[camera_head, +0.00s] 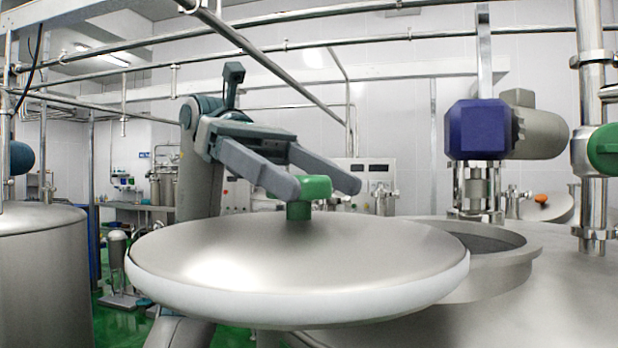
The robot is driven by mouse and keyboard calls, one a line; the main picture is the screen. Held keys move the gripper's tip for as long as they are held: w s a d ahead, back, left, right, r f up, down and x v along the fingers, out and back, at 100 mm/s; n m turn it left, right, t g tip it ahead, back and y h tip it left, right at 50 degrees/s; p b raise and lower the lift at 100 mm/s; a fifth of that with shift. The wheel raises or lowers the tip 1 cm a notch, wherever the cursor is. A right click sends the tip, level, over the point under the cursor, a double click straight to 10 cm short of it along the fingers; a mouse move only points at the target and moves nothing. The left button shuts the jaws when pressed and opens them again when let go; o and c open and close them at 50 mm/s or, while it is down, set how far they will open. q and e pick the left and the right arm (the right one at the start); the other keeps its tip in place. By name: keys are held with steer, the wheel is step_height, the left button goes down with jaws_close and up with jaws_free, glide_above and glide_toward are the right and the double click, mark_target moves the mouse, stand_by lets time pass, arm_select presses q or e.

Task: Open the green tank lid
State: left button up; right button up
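The tank lid is a large round steel disc (240,255) with a pale rim and a green handle (312,188) on top. It lies level, shifted to the left and front of the tank's round opening (500,250), whose dark inside shows on the right. My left gripper (320,188) reaches in from behind with its two grey fingers spread apart. The handle is between the fingertips; the left finger looks close to it, and a gap seems to show by the right finger. Contact is hard to tell. My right gripper is not in view.
A blue-and-grey motor (490,130) stands above the tank (565,290) behind the opening. A vertical pipe with a green valve part (603,150) is at the right. Another steel tank (45,270) stands at the left. Pipes cross overhead.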

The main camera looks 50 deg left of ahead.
arm_select(q)
steer(key=shift+a+r, duration=0.25)
steer(key=shift+a, duration=0.25)
steer(key=v, duration=1.1)
steer(key=shift+s+r, duration=0.1)
steer(key=shift+r, duration=0.1)
steer(key=p+v, duration=0.4)
steer(key=v, duration=0.1)
steer(key=shift+a+f, duration=0.1)
steer(key=shift+a, duration=0.05)
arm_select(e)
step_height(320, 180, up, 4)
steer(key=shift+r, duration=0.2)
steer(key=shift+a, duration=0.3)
